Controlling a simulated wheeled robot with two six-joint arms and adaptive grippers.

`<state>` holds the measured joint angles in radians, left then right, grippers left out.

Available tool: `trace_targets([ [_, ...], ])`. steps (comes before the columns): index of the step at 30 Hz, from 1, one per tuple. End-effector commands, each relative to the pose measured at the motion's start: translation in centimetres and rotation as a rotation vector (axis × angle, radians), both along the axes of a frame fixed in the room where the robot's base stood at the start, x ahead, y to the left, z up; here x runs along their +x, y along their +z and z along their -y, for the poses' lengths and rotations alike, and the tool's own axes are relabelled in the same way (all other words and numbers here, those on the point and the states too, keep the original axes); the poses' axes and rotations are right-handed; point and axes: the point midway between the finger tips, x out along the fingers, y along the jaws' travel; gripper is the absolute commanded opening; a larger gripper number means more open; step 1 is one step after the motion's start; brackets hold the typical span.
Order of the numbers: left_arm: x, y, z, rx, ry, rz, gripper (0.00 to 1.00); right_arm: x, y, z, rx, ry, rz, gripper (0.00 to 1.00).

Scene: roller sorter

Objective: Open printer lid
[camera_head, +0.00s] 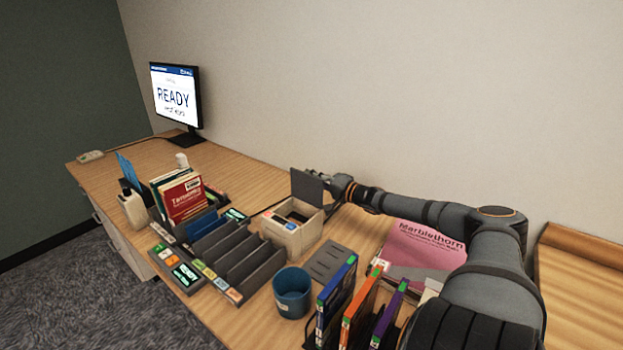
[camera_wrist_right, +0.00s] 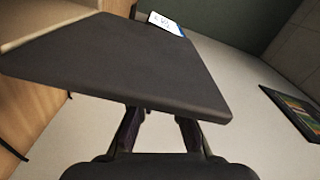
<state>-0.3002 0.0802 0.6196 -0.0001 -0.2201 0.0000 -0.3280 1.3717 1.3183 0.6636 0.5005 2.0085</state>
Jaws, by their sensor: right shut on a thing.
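The printer (camera_head: 291,236) is a small beige box on the desk against the wall. Its dark grey lid (camera_head: 306,187) stands raised, roughly upright, and the opening on top shows. My right gripper (camera_head: 326,180) is at the lid's right edge, shut on the lid. In the right wrist view the lid (camera_wrist_right: 120,62) fills the upper middle, and the two fingers of my right gripper (camera_wrist_right: 160,112) meet its near edge; their tips are partly hidden by it. My left gripper is not in view.
A dark slotted rack (camera_head: 245,262) stands in front of the printer, with a blue cup (camera_head: 292,292) to its right. Upright colored binders (camera_head: 360,308) and a pink Marblethorn book (camera_head: 420,246) lie near my right arm. Books (camera_head: 183,199) and a READY monitor (camera_head: 175,98) are farther left.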

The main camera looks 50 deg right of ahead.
Motion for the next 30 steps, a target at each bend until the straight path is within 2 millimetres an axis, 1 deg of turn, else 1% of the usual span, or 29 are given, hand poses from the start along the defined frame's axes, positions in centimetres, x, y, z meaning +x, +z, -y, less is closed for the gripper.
trace_targets([
  [1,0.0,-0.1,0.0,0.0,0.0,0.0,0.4,-0.2,-0.6,0.2,-0.003,-0.008,-0.011,0.0],
  [2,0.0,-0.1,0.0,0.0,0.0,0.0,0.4,-0.2,-0.6,0.2,-0.003,-0.008,-0.011,0.0],
  [3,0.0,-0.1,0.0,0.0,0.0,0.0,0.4,-0.2,-0.6,0.2,-0.003,-0.008,-0.011,0.14],
  [7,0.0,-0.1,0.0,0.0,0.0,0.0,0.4,-0.1,-0.5,0.1,-0.002,-0.006,-0.01,0.32],
  [16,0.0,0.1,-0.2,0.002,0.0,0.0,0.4,-0.1,-0.2,0.0,0.0,-0.002,-0.004,0.32],
  [20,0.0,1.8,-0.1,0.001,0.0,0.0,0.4,-0.1,0.8,-0.9,0.002,0.0,-0.003,0.32],
  [21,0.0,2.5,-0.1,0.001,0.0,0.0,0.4,-0.2,1.1,-1.4,-0.022,0.0,0.0,0.32],
  [23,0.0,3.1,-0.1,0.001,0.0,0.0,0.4,-0.2,1.1,-1.9,-0.091,0.0,0.006,0.32],
  [26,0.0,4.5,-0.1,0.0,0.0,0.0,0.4,-0.3,1.3,-3.1,-0.232,-0.001,0.018,0.32],
  [30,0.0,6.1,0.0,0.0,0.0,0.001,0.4,-0.5,1.1,-4.8,-0.442,-0.003,0.037,0.32],
])
